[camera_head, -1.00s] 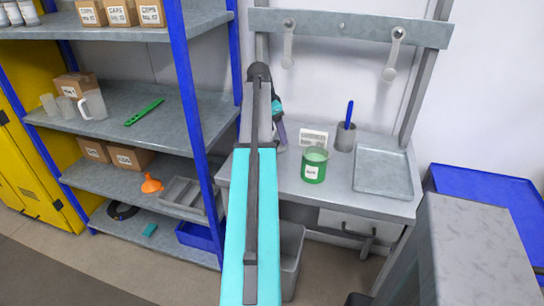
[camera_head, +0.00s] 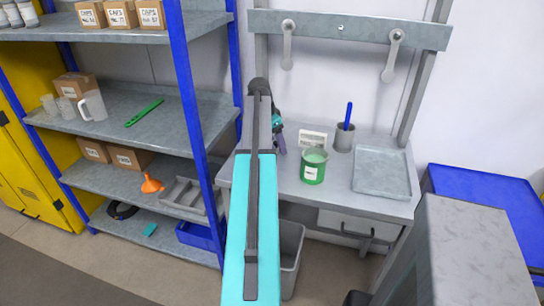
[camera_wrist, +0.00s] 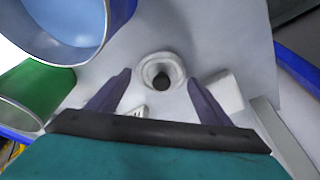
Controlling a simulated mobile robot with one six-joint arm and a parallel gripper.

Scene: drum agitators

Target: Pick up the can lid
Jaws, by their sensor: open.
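A pale round piece with a raised ring and a dark centre, apparently the can lid (camera_wrist: 160,66), lies on the light worktop in the wrist view. In the head view I cannot make it out; my arm covers that part of the bench. My gripper (camera_wrist: 160,77) is open, its two purple fingers on either side of the round piece in the picture. I see no contact, and the height between them is unclear. In the head view my gripper (camera_head: 279,141) is over the bench's left part.
A grey cup (camera_head: 344,138) with a blue-handled tool and a white label card (camera_head: 313,139) stand behind the can. A grey tray (camera_head: 382,172) is at right. In the wrist view, a container with a blue interior (camera_wrist: 75,18) and a green one (camera_wrist: 40,88) are close at left.

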